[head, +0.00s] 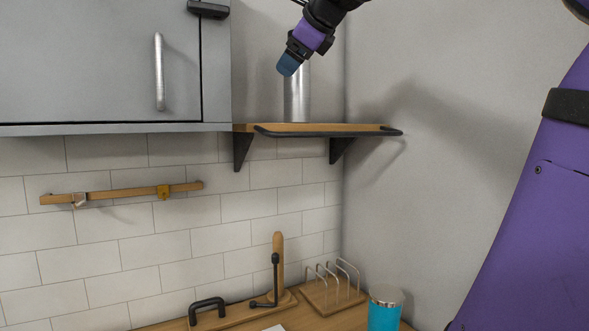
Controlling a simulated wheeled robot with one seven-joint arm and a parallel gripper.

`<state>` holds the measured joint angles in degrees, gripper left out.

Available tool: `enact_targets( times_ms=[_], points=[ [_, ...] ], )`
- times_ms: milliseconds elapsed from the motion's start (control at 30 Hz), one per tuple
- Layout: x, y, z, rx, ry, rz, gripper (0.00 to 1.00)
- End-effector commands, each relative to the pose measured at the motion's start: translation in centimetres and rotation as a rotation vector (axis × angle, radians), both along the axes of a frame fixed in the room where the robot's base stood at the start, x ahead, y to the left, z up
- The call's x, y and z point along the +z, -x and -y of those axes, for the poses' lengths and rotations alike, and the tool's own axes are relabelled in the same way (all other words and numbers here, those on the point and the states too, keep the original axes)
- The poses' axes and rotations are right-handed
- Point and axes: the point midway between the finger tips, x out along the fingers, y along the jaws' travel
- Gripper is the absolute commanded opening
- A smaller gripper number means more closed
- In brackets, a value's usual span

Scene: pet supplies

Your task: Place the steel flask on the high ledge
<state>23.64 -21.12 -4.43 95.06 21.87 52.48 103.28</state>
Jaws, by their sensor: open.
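The steel flask (297,98) is a silver cylinder standing upright on the high ledge (352,127). The ledge is a wooden shelf with a dark front rail and black brackets, fixed to the wall right of the grey cabinet. My gripper (287,65), with blue tips and a purple section, comes down from the top and covers the flask's upper part in the head view. It is open. I cannot tell whether its fingers touch the flask or are only in front of it.
A grey cabinet (95,65) borders the ledge on the left. A wooden rail (120,193) with hooks is on the tiled wall. Below, the counter holds a teal canister (384,311), a wire rack (335,283) and a wooden stand (278,258). The ledge's right part is clear.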

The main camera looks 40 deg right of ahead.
Motion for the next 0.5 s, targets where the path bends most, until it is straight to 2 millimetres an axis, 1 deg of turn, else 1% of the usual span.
enact_targets(
  times_ms=[33,167,200,367,400,467,500],
  points=[
    [-2.1,0.6,-1.6,0.086,0.089,-0.045,0.78],
    [-7.6,2.3,-5.0,0.333,0.354,-0.155,0.78],
    [-9.3,3.0,-6.0,0.414,0.434,-0.187,0.78],
    [-16.3,6.1,-9.7,0.759,0.754,-0.288,0.78],
    [-18.1,7.0,-10.5,0.851,0.833,-0.309,0.78],
    [-20.7,8.4,-11.6,0.990,0.950,-0.336,0.78],
    [-22.5,9.5,-12.3,1.086,1.027,-0.349,0.78]
  ],
)
